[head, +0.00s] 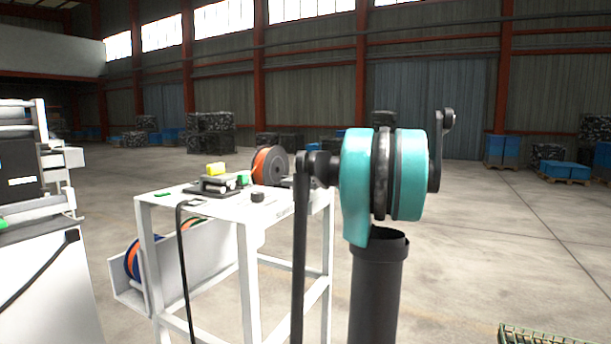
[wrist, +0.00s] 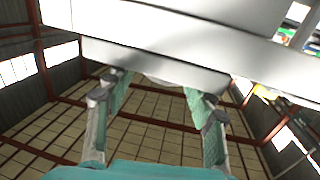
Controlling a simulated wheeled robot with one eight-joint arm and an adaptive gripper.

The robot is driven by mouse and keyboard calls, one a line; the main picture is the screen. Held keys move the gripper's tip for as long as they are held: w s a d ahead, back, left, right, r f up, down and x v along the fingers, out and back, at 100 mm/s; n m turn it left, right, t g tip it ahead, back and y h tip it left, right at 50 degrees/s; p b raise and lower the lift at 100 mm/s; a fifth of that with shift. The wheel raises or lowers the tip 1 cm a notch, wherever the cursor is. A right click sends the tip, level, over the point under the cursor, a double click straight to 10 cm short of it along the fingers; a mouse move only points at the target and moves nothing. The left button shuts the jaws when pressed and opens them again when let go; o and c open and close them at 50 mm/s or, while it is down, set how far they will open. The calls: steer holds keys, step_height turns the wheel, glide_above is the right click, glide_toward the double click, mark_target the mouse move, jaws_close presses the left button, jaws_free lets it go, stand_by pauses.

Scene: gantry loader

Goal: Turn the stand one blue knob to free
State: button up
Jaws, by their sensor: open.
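A white-framed stand (head: 245,222) is left of centre in the head view, with lettering on its edge partly hidden by my arm. A yellow block (head: 216,169) on a small grey fixture, small green parts (head: 243,179) and a dark round knob-like piece (head: 257,197) are on its top. I cannot make out a blue knob in either view. My gripper (wrist: 157,85) shows in the wrist view, its two fingers apart and nothing between them. A white panel or beam (wrist: 150,52) lies just beyond the fingertips; contact cannot be told. The head view does not show my gripper.
A spool with an orange rim (head: 270,165) stands at the back of the stand. More spools (head: 133,258) sit in a lower white tray. A white machine (head: 40,270) is at the far left. A green crate (head: 545,336) is at the lower right.

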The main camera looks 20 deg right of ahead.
steer(key=shift+x, duration=2.45)
steer(key=c, duration=1.2)
steer(key=shift+a+m+t+h, duration=0.15)
steer(key=shift+m+t+h, duration=0.55)
steer(key=shift+m+h, duration=0.45)
steer(key=shift+m+t+h, duration=0.3)
steer(key=shift+m+h, duration=0.05)
steer(key=shift+h, duration=0.6)
steer(key=o, duration=1.2)
